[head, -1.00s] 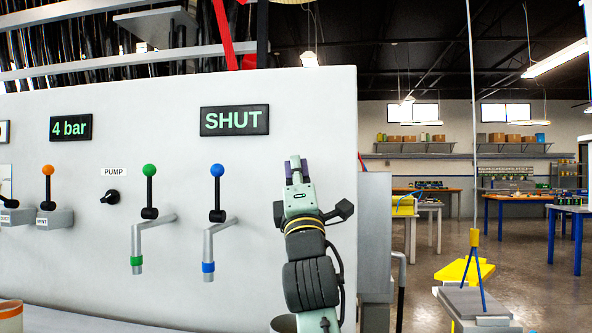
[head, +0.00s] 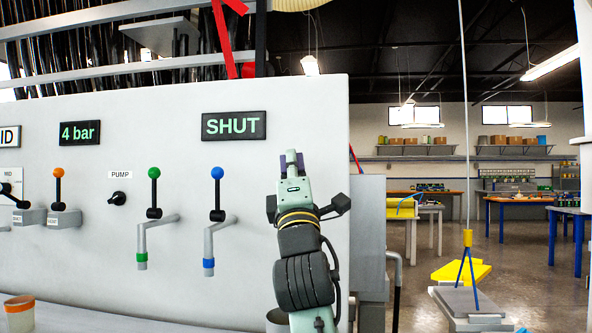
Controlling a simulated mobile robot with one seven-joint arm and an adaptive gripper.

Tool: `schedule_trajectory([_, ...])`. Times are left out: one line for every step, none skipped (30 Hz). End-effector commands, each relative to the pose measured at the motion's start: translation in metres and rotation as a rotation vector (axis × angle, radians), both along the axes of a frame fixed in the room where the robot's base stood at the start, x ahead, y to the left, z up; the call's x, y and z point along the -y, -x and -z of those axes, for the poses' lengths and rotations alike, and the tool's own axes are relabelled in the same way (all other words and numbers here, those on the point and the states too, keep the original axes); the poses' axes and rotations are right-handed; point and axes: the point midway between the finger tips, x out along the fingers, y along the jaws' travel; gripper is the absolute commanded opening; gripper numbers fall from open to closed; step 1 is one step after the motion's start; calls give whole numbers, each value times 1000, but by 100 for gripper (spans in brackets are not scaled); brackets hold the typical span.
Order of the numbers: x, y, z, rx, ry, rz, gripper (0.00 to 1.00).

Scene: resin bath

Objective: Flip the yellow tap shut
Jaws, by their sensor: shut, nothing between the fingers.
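No tap with a clearly yellow knob shows in the head view. The taps I see on the white panel have an orange knob (head: 58,172), a green knob (head: 154,173) and a blue knob (head: 217,173), all with levers upright. At the left edge another black lever (head: 14,201) is tilted and partly cut off. My gripper (head: 291,158) points up in front of the panel's right part, right of the blue tap and apart from it. Its fingers are together and empty. My gripper and arm hide the panel behind them.
The panel (head: 90,290) bears a SHUT sign (head: 234,126), a 4 bar sign (head: 80,133) and a black PUMP knob (head: 118,198). An orange-rimmed pot (head: 19,316) stands at lower left. A grey platform (head: 466,299) hangs at right, with workbenches behind.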

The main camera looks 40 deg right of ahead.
Motion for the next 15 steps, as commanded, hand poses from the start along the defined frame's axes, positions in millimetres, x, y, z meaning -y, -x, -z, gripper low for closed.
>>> schedule_trajectory([-9, 12, 2, 4, 7, 3, 0])
schedule_trajectory([-13, 18, 1, 3, 6, 3, 0])
schedule_trajectory([-19, 25, -1, 3, 6, 3, 0])
schedule_trajectory([-23, 29, -2, 3, 5, 2, 0])
schedule_trajectory([-26, 34, -4, 3, 3, 2, 0])
schedule_trajectory([-31, 40, -6, 3, 4, 1, 0])
schedule_trajectory([-33, 44, -6, 3, 3, 2, 0])
schedule_trajectory([-36, 48, -8, 2, 4, 2, 0])
schedule_trajectory([-39, 52, -9, 2, 3, 2, 0])
schedule_trajectory([-41, 54, -10, 2, 3, 2, 0])
schedule_trajectory([-43, 56, -11, 1, 2, 2, 0])
schedule_trajectory([-45, 58, -11, 0, 1, 2, 0])
schedule_trajectory([-46, 60, -12, 0, 1, 1, 0])
schedule_trajectory([-47, 61, -12, 0, 1, 1, 0])
schedule_trajectory([-48, 62, -13, 0, 1, 1, 0])
